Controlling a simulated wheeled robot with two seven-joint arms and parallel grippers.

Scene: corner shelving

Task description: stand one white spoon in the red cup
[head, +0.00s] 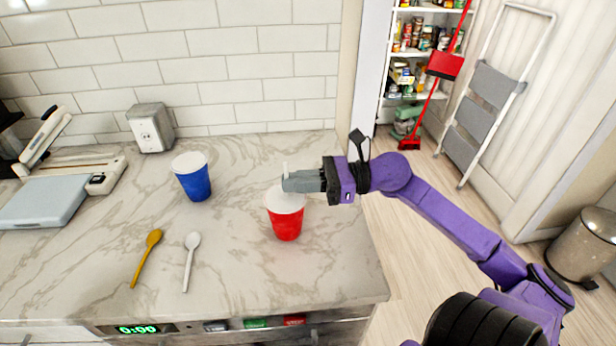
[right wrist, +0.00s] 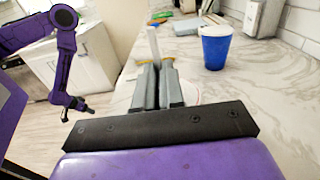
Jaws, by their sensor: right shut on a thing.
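The red cup (head: 286,222) stands upright on the marble counter, its pale inside partly hidden by my right gripper (head: 287,181). That gripper is directly above the cup's mouth, shut on a white spoon (head: 285,168), whose tip sticks up above the fingers. In the right wrist view, the held white spoon (right wrist: 153,44) rises upright between the closed fingers (right wrist: 157,72). Its lower end is hidden, so I cannot tell how deep it reaches into the cup. Another white spoon (head: 190,258) lies on the counter to the left. My left gripper (right wrist: 78,106) shows small and dark at the left.
A blue cup (head: 193,181) stands behind and left of the red cup. A yellow spoon (head: 148,255) lies beside the loose white spoon. A grey outlet box (head: 151,128) is by the tiled wall. The counter's right edge is close to the red cup.

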